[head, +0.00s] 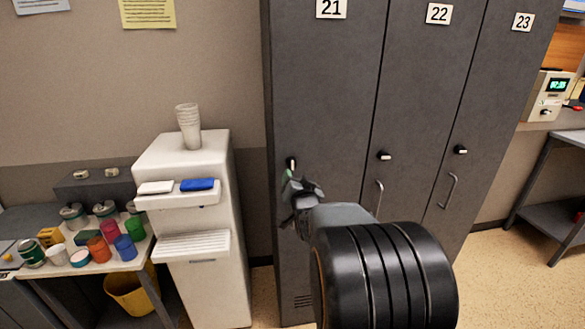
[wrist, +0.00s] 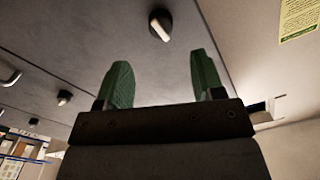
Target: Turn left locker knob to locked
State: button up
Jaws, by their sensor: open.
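The left locker, number 21 (head: 325,90), is a closed grey door. Its knob (head: 291,163) is small and dark with a pale grip, set near the door's left edge. My gripper (head: 290,185) is just below this knob in the head view, and my arm hides part of the door. In the wrist view the knob (wrist: 160,25) lies beyond the green fingertips, centred in line with the gap between them. Its pale grip points down toward the gap. My gripper (wrist: 158,65) is open and empty, apart from the knob.
Lockers 22 (head: 425,90) and 23 (head: 500,90) adjoin on the right, with similar knobs and bar handles. A white water dispenser (head: 190,275) with stacked cups stands close on the left. A cluttered table (head: 140,262) is farther left.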

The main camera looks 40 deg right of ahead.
aim_at(292, 167)
jog(key=p+x, duration=0.1)
jog(key=x, duration=0.6)
jog(key=shift+w+d, duration=0.15)
jog(key=shift+w, duration=0.25)
jog(key=c, duration=0.9)
